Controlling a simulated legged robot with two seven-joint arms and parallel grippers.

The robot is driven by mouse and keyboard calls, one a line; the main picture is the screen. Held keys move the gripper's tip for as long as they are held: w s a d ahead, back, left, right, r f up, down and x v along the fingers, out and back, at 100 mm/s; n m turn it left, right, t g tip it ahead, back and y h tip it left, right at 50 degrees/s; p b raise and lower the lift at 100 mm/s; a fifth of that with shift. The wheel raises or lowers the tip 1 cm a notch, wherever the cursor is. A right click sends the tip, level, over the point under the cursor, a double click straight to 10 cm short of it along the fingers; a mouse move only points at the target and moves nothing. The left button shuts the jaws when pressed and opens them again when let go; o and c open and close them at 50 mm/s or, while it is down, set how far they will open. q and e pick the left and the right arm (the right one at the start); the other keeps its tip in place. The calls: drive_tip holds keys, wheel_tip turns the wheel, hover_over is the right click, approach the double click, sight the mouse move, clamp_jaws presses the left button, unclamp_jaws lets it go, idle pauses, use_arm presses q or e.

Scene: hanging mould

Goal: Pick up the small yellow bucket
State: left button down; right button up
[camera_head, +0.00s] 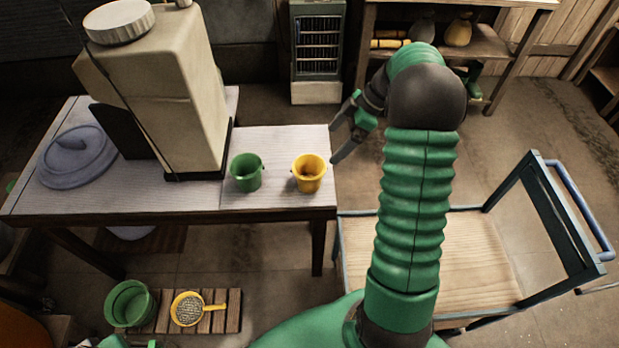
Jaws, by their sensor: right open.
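The small yellow bucket (309,174) stands upright near the right edge of the table (275,142). A green bucket (246,173) of similar size stands to its left, a short gap apart. My right gripper (334,143) is open and empty, just beyond the table's right edge, above and to the right of the yellow bucket. It does not touch the bucket. My right arm rises from the bottom of the view and bends over toward the table. My left gripper is not in view.
A large beige machine (165,95) and a grey lid (76,157) occupy the table's left part. A wooden cart (470,260) stands at the right. A low pallet (220,312) holds a yellow sieve (188,308) and a green tub (129,304). The tabletop behind the buckets is clear.

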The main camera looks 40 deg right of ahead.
drive_tip(key=d+n, duration=0.1)
drive_tip(key=d, duration=0.1)
approach(309, 168)
drive_tip(key=a+f, duration=0.1)
drive_tip(key=a, duration=0.1)
drive_tip(key=a+f, duration=0.1)
drive_tip(key=a, duration=0.1)
drive_tip(key=a+f, duration=0.1)
drive_tip(key=f, duration=0.1)
drive_tip(key=shift+w+a+f+p, duration=0.1)
drive_tip(key=shift+w+a+p, duration=0.2)
drive_tip(key=shift+a+p, duration=0.1)
drive_tip(key=shift+a, duration=0.4)
drive_tip(key=shift+c, duration=1.4)
drive_tip(key=shift+d, duration=0.2)
drive_tip(key=c, duration=1)
drive_tip(key=shift+c, duration=0.8)
